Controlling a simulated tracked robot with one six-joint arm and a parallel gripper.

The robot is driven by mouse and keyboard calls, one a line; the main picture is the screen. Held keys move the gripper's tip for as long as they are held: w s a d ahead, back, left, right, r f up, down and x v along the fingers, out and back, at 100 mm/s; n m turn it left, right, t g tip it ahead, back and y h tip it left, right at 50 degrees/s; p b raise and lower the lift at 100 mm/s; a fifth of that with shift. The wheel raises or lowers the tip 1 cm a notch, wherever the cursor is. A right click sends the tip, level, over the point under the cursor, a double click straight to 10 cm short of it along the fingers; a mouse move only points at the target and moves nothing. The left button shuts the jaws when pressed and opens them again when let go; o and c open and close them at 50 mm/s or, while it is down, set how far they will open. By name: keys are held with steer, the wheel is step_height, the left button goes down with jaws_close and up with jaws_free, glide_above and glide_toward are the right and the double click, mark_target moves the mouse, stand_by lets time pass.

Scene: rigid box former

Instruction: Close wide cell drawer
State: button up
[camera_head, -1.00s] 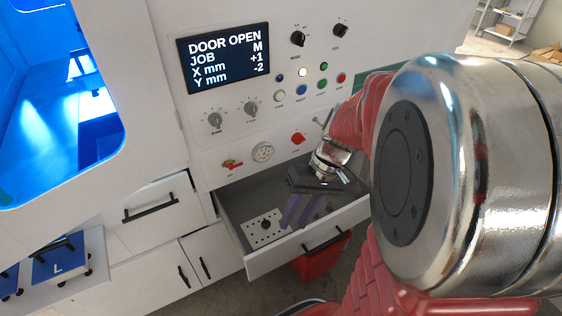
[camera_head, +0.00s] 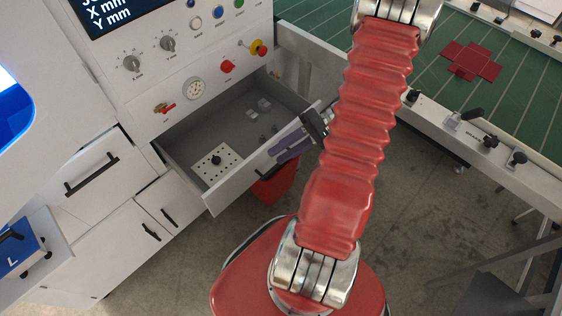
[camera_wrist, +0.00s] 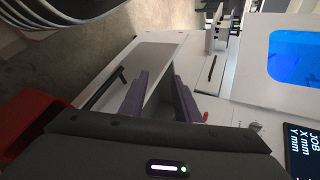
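The wide cell drawer (camera_head: 232,192) is pulled out of the white machine below its control panel. Its grey inside shows a perforated plate (camera_head: 215,165) with a black knob and a few small pale items. The drawer's black handle (camera_head: 270,168) is on its front; it also shows in the wrist view (camera_wrist: 104,90). My gripper (camera_head: 288,146) is at the right part of the drawer front, its purple fingers close to the top edge. In the wrist view my gripper (camera_wrist: 160,77) has its fingers apart with nothing held between them. I cannot tell whether they touch the drawer.
A red bin (camera_head: 272,188) stands on the floor below the drawer front. A closed drawer (camera_head: 95,178) and cupboard doors are at the left. A green-topped table (camera_head: 510,90) with clamps lies to the right. The floor between is open.

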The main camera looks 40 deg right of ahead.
steer(key=s+d+f+m+t+h, duration=0.2)
steer(key=s+d+f+m+t, duration=0.1)
steer(key=f, duration=0.4)
steer(key=s+d+f+m+t+h, duration=0.1)
steer(key=s+d+f+m+t, duration=0.2)
steer(key=s+d+f+t, duration=0.2)
step_height(320, 180, down, 3)
steer(key=t, duration=0.3)
steer(key=shift+s+r+m+t+h, duration=0.2)
steer(key=shift+m+t+h, duration=0.1)
steer(key=shift+m+h, duration=0.1)
steer(key=shift+x, duration=6.9)
steer(key=shift+c, duration=0.4)
jaws_close()
